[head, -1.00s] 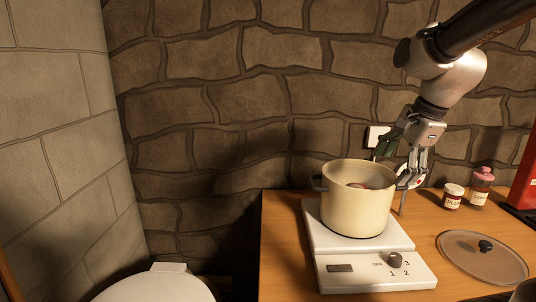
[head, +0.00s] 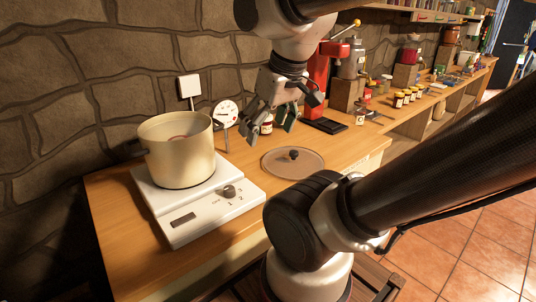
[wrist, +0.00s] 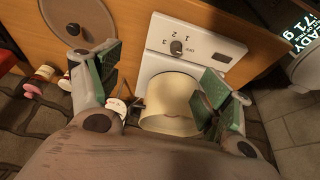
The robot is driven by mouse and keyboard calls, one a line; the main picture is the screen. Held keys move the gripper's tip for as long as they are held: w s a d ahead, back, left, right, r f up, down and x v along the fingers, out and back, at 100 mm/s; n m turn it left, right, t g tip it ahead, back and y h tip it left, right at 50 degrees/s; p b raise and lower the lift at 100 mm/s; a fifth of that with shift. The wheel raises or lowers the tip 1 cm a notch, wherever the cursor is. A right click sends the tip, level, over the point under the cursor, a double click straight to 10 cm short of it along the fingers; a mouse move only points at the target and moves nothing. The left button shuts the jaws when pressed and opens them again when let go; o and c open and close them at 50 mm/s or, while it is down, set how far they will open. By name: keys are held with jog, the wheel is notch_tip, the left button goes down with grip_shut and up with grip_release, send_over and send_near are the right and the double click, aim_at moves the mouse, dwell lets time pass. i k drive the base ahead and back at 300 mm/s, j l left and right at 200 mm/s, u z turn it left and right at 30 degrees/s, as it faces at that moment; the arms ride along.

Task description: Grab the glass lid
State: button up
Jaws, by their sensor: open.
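The glass lid (head: 280,164) is a round, see-through disc with a dark rim and a black knob. It lies flat on the wooden counter, right of the hot plate, and also shows at the upper left of the wrist view (wrist: 92,22). My gripper (head: 270,138) is open and empty. In the head view it hangs above the counter, behind and a little left of the lid, apart from it. In the wrist view its green-padded fingers (wrist: 158,90) are spread, with the lid beyond the left finger.
A cream pot (head: 178,152) stands on a white hot plate (head: 185,218) at left. A round dial (head: 225,112) and small jars (head: 267,124) stand behind the lid. A red machine (head: 322,80) is at back right. Counter around the lid's front is clear.

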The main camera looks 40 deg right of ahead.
aim_at(288, 162)
jog(key=l+z, duration=0.75)
jog(key=i+j, duration=0.05)
jog(key=j, duration=0.05)
